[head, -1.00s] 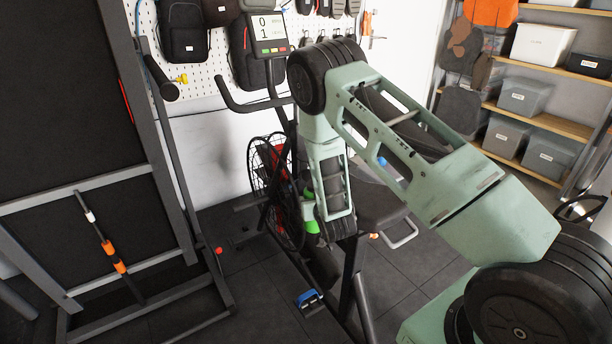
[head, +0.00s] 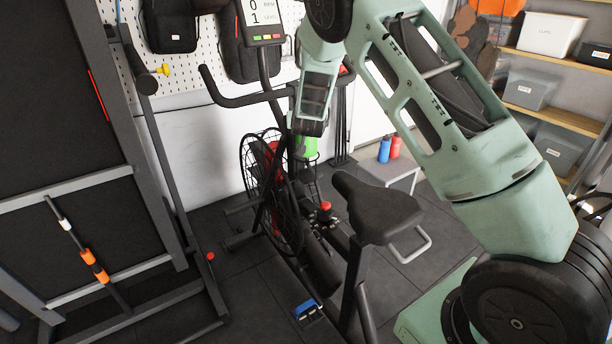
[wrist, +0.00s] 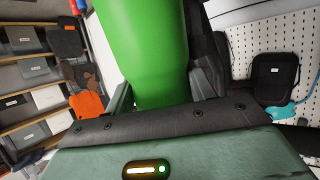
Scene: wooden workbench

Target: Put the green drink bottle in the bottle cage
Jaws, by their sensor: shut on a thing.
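My gripper (head: 307,130) is shut on the green drink bottle (head: 310,147) and points down in front of the exercise bike's handlebar column. Most of the bottle is hidden by my gripper in the head view. In the wrist view the bottle (wrist: 145,45) fills the space between the fingers of my gripper (wrist: 162,92). Thin dark wires, possibly the bottle cage (head: 314,172), show just below the bottle. I cannot tell whether the bottle touches them.
The bike's fan wheel (head: 262,190) is left of the bottle, its saddle (head: 380,208) to the right. A red knob (head: 325,206) stands between them.

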